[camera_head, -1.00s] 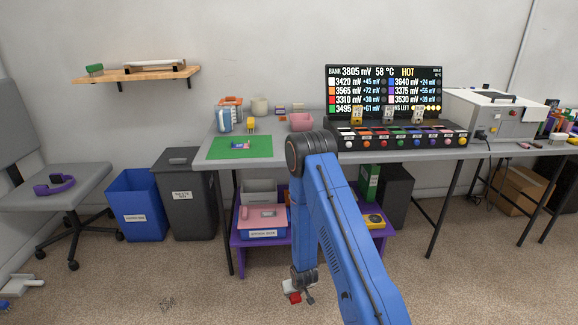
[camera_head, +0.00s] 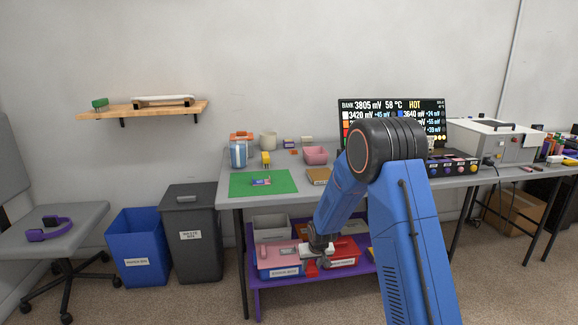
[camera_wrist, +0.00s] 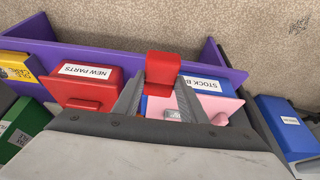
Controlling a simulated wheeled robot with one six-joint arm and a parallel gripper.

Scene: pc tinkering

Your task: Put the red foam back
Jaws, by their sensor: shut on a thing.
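The red foam, a small red block (camera_wrist: 163,70), is held between the two fingers of my gripper (camera_wrist: 160,93) in the wrist view. My gripper is shut on it. In the wrist view the foam appears over the gap between the red bin labelled NEW PARTS (camera_wrist: 88,88) and the blue stock bin (camera_wrist: 203,84). How high it is held I cannot tell.
A pink sheet or lid (camera_head: 275,258) with a small grey item lies over the stock bin. A grey bin (camera_head: 270,228) stands behind. The purple shelf (camera_head: 258,282) has raised edges. The bench (camera_head: 236,199) is above. Blue and dark waste bins stand left.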

